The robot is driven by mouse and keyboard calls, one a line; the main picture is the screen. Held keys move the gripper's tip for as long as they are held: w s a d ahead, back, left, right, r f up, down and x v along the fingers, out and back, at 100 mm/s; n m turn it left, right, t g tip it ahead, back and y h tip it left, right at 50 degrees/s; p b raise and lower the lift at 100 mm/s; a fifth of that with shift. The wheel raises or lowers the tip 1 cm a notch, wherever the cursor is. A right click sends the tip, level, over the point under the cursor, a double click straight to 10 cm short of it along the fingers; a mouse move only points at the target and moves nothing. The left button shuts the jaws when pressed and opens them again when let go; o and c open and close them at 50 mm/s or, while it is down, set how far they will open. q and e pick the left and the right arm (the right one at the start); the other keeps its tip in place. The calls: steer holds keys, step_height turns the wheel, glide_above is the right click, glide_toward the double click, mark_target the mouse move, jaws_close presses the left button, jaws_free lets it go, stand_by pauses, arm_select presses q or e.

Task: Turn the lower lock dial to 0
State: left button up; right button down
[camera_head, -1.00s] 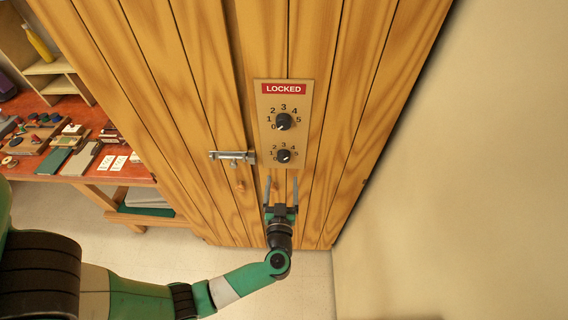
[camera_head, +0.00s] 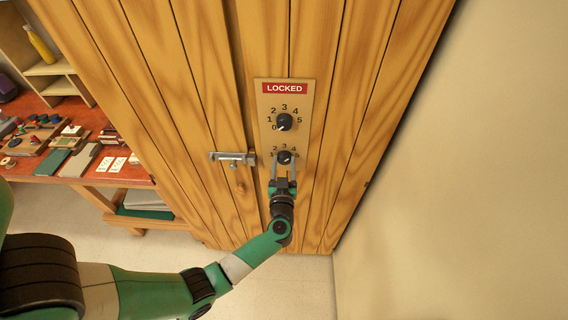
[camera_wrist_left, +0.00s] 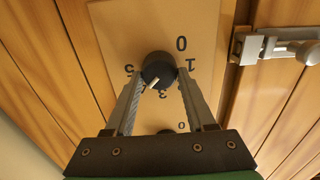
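The lower lock dial (camera_head: 286,157) is a small black knob with a white pointer on the tan lock plate (camera_head: 268,100). In the left wrist view, which shows the plate upside down, the same dial (camera_wrist_left: 158,68) has its pointer between about 3 and 4, away from its 0. My left gripper (camera_head: 284,160) has one finger on each side of this dial, very close to it. The fingers look partly open, with a narrow gap. The left finger hides part of the dial's numbers in the head view. My right gripper is not in view.
The upper dial (camera_head: 285,121) points at 0. A red LOCKED sign (camera_head: 284,88) tops the plate. A metal bolt (camera_head: 233,158) sits left of the dials on the wooden door. A cluttered red workbench (camera_head: 90,178) stands at the left; a bare wall is at the right.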

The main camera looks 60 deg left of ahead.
arm_select(q)
jaws_close()
